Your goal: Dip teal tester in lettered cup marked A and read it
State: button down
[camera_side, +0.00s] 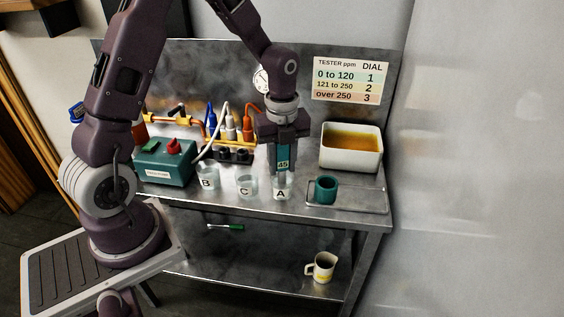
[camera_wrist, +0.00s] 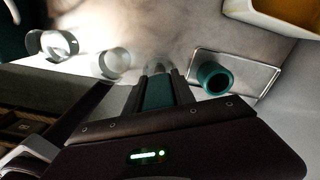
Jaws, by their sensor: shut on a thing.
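My gripper (camera_side: 283,147) is shut on the teal tester (camera_side: 283,157), which hangs upright over the cup marked A (camera_side: 281,193). The tester's display reads 45. Its lower end is at the cup's mouth or inside it; I cannot tell how deep. In the wrist view the teal tester (camera_wrist: 158,92) is between the fingers, and cup A is mostly hidden behind it. The cup marked C (camera_side: 247,186) and the cup marked B (camera_side: 207,178) stand to the left of cup A. A teal round holder (camera_side: 326,189) stands just right of cup A, and shows open-topped in the wrist view (camera_wrist: 214,79).
A sign (camera_side: 350,79) lists 0 to 120 as 1, 121 to 250 as 2, over 250 as 3. A basin of amber liquid (camera_side: 350,161) is at right. A jug (camera_side: 321,268) stands below.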

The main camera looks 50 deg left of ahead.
jog(key=shift+r, duration=4.25)
